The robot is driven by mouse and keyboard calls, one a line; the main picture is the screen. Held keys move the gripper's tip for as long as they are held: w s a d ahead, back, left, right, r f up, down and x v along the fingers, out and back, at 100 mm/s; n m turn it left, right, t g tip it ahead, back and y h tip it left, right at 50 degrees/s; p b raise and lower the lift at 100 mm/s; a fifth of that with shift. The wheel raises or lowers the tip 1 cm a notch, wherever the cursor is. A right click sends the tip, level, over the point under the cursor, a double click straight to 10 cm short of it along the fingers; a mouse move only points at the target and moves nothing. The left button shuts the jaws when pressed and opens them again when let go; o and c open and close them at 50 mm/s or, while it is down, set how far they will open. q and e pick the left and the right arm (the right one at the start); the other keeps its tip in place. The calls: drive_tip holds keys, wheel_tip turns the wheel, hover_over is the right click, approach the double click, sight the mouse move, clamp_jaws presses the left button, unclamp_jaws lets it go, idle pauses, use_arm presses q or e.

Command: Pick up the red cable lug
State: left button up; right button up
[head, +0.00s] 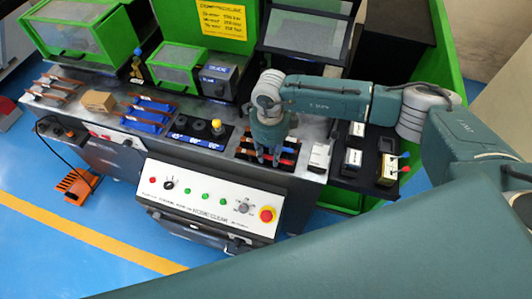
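Small red pieces (288,150), which look like the red cable lugs, lie in a dark rack (242,151) on the grey bench. They are small and partly covered by my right gripper (269,159). The gripper points down over the middle of this rack, with its fingertips close to the pieces. I cannot tell whether it touches one or whether its fingers are open or shut. Blue pieces (290,140) lie in the same rack, behind the red ones. My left gripper is out of view.
A white box (320,155) stands just right of the rack. A dark tray with boxes (353,158) is further right. Left are round black dies (217,127), blue bins (146,120) and a cardboard box (98,102). A control panel (210,200) fronts the bench.

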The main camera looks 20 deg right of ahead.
clamp_jaws()
